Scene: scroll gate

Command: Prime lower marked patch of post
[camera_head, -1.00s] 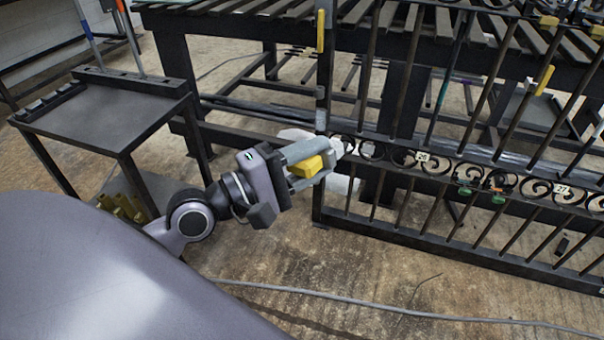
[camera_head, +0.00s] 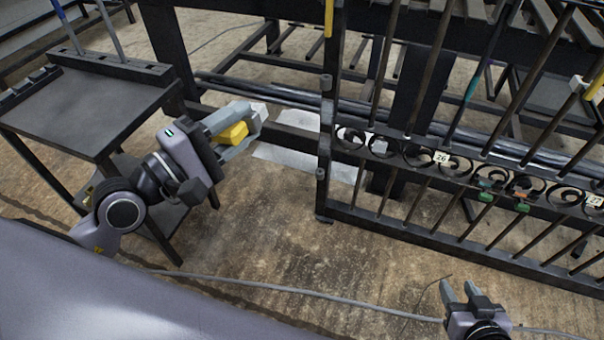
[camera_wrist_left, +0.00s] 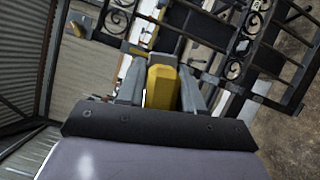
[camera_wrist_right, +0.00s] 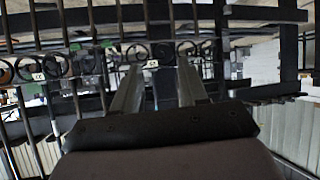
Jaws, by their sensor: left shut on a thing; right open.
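My left gripper (camera_head: 243,126) is shut on a yellow-handled tool (camera_head: 232,133) with a pale tip (camera_head: 258,111). It is left of the post, and the tip is apart from it in the picture. The yellow handle also shows between the fingers in the left wrist view (camera_wrist_left: 162,88). My right gripper (camera_head: 459,288) is open and empty at the lower right, in front of the gate; its spread fingers show in the right wrist view (camera_wrist_right: 160,85).
The scrollwork gate (camera_head: 420,160) with tags and small green and orange pieces fills the right. A dark side table (camera_head: 85,105) stands at the left. Pale sheets (camera_head: 290,160) lie behind the post. A grey cable (camera_head: 300,291) crosses the mostly clear floor.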

